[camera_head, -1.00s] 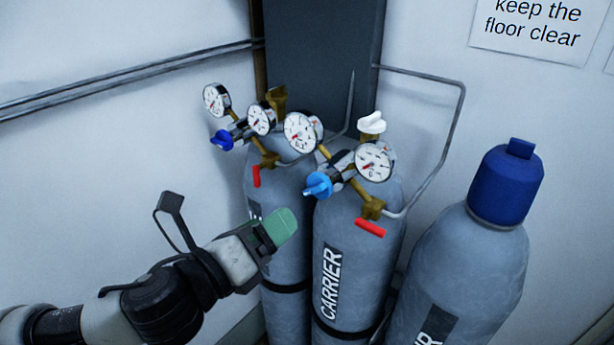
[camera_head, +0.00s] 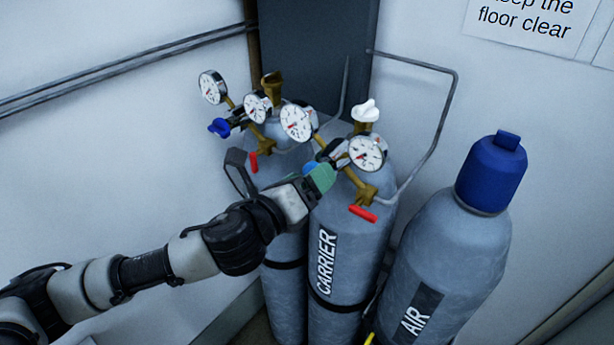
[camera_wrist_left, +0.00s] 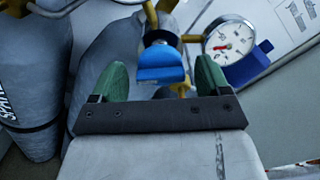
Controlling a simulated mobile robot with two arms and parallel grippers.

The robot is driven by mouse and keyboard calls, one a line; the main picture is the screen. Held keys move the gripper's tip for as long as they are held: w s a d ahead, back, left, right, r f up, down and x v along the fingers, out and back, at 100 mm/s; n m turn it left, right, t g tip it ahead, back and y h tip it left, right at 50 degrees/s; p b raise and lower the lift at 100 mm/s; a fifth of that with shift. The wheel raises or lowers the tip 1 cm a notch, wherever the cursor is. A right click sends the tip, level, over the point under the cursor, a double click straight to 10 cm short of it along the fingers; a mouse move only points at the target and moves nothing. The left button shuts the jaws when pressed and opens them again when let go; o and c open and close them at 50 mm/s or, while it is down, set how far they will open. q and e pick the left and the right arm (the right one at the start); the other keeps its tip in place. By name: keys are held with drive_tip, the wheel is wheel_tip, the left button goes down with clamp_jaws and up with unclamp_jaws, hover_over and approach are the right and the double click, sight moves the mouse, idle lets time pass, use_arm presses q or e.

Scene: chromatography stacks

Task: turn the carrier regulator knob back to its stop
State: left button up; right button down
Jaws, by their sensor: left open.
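The carrier cylinder (camera_head: 350,240) stands in the middle, marked CARRIER, with its regulator and two gauges on top. Its light blue regulator knob (camera_head: 309,168) is mostly hidden in the head view behind my left gripper (camera_head: 322,177). In the left wrist view the blue knob (camera_wrist_left: 161,64) lies ahead of and between the two green fingertips of my left gripper (camera_wrist_left: 161,82). The fingers are open, with a gap on each side of the knob, and I see no contact. My right gripper is not in view.
A second cylinder with a dark blue knob (camera_head: 219,127) stands at the left. The capped AIR cylinder (camera_head: 450,250) stands at the right. Red-handled valves (camera_head: 362,213), gauges (camera_head: 366,153) and a bent grey pipe (camera_head: 452,110) crowd the space around the knob.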

use_arm(q)
drive_tip(key=c, duration=0.9)
drive_tip(key=shift+c, duration=0.2)
drive_tip(key=shift+f+n, duration=0.1)
drive_tip(key=shift+n, duration=13.9)
drive_tip(key=o, duration=0.9)
